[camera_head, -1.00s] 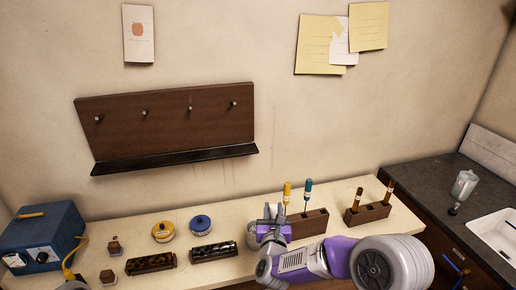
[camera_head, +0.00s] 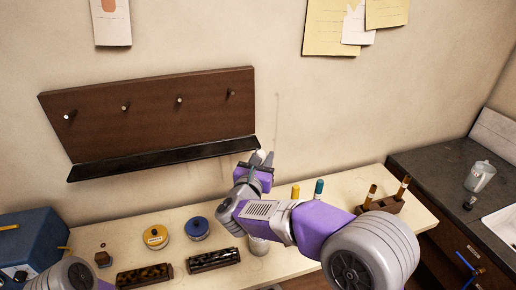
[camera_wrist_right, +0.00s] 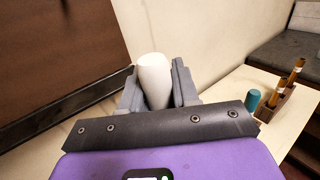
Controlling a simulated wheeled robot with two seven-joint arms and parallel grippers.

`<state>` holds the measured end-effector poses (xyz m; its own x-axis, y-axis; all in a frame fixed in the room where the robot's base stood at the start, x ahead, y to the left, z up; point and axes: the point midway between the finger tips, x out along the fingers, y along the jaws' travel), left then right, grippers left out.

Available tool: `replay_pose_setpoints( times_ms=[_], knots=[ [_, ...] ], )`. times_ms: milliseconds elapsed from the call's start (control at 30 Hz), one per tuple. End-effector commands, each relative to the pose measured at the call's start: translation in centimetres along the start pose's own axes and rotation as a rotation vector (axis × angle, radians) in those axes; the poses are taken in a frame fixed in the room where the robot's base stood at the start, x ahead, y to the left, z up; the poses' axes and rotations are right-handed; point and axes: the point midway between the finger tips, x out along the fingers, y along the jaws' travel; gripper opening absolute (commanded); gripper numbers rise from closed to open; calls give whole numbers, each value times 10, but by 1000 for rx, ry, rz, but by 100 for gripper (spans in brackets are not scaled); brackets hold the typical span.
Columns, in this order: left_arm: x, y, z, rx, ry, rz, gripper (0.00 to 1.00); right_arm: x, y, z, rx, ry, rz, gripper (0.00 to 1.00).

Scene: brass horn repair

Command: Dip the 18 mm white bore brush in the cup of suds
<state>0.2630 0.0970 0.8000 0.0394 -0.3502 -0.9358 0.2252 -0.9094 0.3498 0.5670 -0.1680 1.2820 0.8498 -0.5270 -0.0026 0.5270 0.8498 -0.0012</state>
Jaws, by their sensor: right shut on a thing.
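My right gripper (camera_head: 263,160) is raised in front of the wall, near the right end of the dark board. It is shut on the white bore brush, whose rounded white handle (camera_wrist_right: 154,80) stands up between the fingers in the right wrist view. The handle's tip shows small in the head view (camera_head: 260,154). The brush's bristles are hidden. A pale, whitish vessel (camera_head: 259,246), perhaps the cup of suds, stands on the bench, partly hidden below my right arm; its contents cannot be made out. My left arm enters at the lower left, but its gripper is out of frame.
Yellow (camera_head: 295,191) and teal (camera_head: 319,187) handles stand behind my right arm. A wooden block (camera_head: 385,204) holds brown handles to the right. Yellow (camera_head: 156,236) and blue (camera_head: 197,228) tins and dark trays are on the bench. The pegged board (camera_head: 155,112) is close behind the gripper.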

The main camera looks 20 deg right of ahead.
Motion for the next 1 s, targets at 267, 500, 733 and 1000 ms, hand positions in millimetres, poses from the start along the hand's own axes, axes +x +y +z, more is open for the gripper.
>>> replay_pose_setpoints(
  times_ms=[267, 500, 733, 1000],
  knots=[
    [0, 0, 1, -1, -2, 0, 100, 0, 0, -10, -1, 1, 0, 0],
    [1, -1, 0, -1, -1, 0, 100, 0, 0, -32, -4, 1, 1, 0],
    [18, -7, 0, 0, -1, 0, 100, 0, 0, -54, 2, -1, 0, 0],
    [44, -17, -2, -1, -1, 0, 100, 0, 0, -72, 1, 0, 0, 0]
  ],
)
